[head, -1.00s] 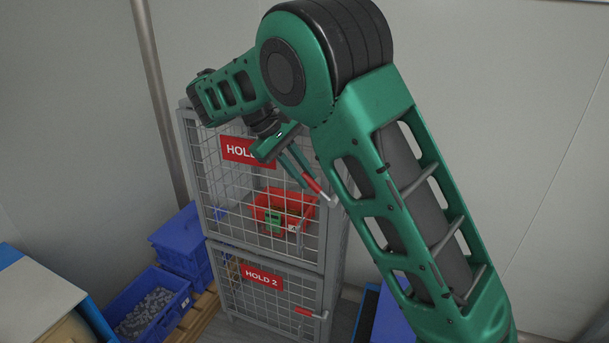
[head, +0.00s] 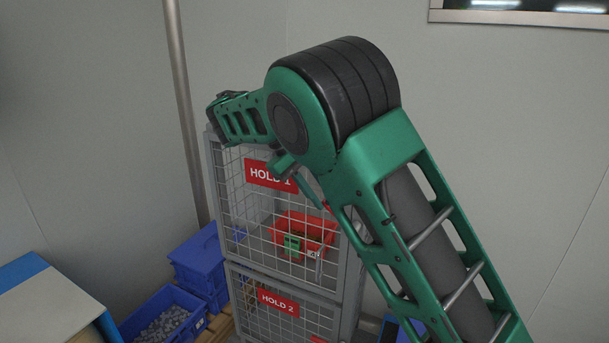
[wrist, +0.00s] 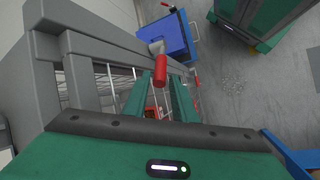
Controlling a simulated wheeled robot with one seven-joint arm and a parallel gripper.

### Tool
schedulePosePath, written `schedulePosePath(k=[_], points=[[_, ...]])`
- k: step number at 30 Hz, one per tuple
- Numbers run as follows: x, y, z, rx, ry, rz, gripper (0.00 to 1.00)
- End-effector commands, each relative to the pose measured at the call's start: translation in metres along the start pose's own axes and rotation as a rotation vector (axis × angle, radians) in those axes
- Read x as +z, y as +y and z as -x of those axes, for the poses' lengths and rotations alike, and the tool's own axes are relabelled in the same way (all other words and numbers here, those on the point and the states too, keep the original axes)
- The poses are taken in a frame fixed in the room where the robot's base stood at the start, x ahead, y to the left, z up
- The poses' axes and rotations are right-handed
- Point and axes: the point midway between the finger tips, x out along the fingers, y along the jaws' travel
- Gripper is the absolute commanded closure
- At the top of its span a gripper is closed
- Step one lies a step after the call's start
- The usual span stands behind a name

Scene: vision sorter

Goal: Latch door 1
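Door 1 is the upper mesh door of a grey cage, with a red "HOLD 1" sign (head: 258,174). It looks roughly in line with its frame, but I cannot tell whether it is fully shut. Its red-gripped handle (wrist: 160,70) shows in the wrist view, on a grey base. In the head view only a sliver of red shows beside my arm, and the rest is hidden. My gripper (wrist: 162,84) is open, with its two green fingers on either side of the handle's near end in the picture. I see no clear contact. The gripper also shows in the head view (head: 310,190).
A red bin (head: 303,228) sits inside the upper cage. The lower door has a "HOLD 2" sign (head: 277,302). Blue crates (head: 200,262) stand at the left. A blue cart (wrist: 176,34) stands on the floor beyond the cage in the wrist view.

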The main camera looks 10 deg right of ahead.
Motion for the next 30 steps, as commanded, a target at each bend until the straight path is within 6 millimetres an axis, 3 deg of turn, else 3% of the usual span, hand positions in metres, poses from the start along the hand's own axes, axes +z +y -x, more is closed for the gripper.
schedulePosePath(k=[21, 30], points=[[-0.003, 0.000, 0.069, 0.003, 0.003, 0.000, 0.75], [-0.002, -0.001, 0.084, 0.002, 0.002, 0.001, 0.75]])
